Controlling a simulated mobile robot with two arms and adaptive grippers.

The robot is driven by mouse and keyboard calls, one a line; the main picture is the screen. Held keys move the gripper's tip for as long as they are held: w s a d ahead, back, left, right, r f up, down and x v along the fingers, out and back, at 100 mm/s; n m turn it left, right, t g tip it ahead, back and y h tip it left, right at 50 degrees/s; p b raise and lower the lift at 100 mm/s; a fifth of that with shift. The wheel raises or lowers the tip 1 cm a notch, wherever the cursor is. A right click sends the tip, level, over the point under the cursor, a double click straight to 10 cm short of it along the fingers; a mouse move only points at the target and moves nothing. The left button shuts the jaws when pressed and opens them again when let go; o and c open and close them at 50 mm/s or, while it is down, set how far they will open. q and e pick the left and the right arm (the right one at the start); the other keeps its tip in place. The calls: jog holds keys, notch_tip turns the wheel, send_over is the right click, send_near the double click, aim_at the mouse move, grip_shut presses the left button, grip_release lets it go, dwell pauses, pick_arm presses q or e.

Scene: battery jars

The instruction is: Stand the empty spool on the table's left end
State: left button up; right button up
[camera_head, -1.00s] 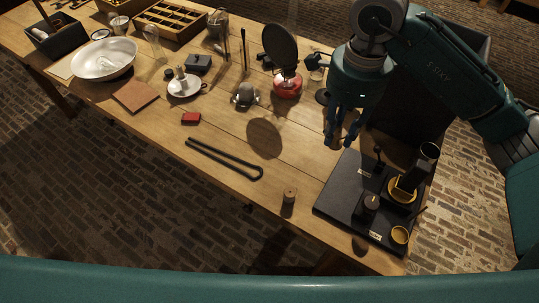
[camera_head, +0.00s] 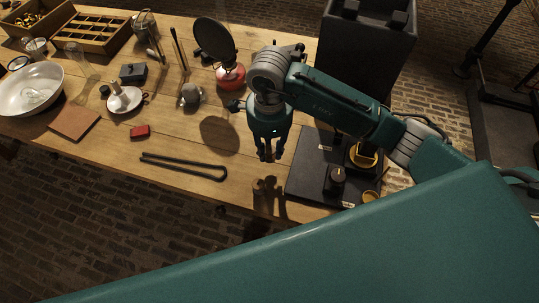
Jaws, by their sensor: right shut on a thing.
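My right gripper (camera_head: 269,155) points down above the table (camera_head: 185,175), left of the black board. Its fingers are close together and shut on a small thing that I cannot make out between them. I cannot pick out the empty spool for certain. A small brown cylinder (camera_head: 258,186) stands upright near the table's front edge, just below the fingers in the picture and apart from them, in the gripper's shadow. The table's left end lies beyond the picture's left edge. My left gripper is not in view.
The black board (camera_head: 312,165) bears a dark knob (camera_head: 335,176) and brass parts. A black U-shaped rod (camera_head: 185,168), red block (camera_head: 140,132), brown square (camera_head: 73,122), white bowl (camera_head: 20,88) and red-based round mirror-like disc (camera_head: 214,38) stand leftward. The front middle is partly clear.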

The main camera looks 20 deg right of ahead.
aim_at(270, 158)
jog(key=shift+f, duration=0.25)
notch_tip(270, 158, down, 3)
jog(key=shift+f+p, duration=0.15)
jog(key=shift+p, duration=0.2)
jog(key=shift+f, duration=0.35)
jog(key=shift+f, duration=0.25)
jog(key=o, duration=0.9)
jog(key=shift+r, duration=0.1)
jog(key=shift+o, duration=0.2)
